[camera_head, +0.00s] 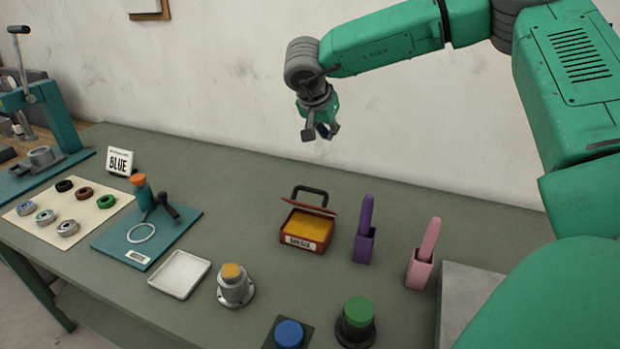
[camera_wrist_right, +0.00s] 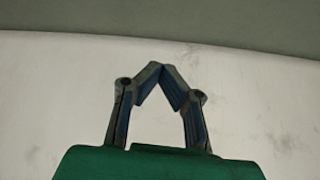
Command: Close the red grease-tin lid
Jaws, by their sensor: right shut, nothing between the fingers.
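The red grease tin (camera_head: 304,236) stands on the green bench, with yellow grease in it and a label on its front. Its red lid (camera_head: 308,207) is raised at the back, with a dark handle (camera_head: 311,190) standing up from it. My right gripper (camera_head: 322,135) is above the bench, behind and above the tin, apart from it. In the right wrist view the fingertips (camera_wrist_right: 162,70) meet with nothing between them, against a pale wall. The tin does not show in that view. My left gripper is not in view.
A purple holder (camera_head: 364,245) and a pink holder (camera_head: 419,271) stand right of the tin. A white tray (camera_head: 180,274), a flanged part with a yellow top (camera_head: 234,286), a blue button (camera_head: 289,334) and a green button (camera_head: 358,312) are nearer. The bench behind the tin is clear.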

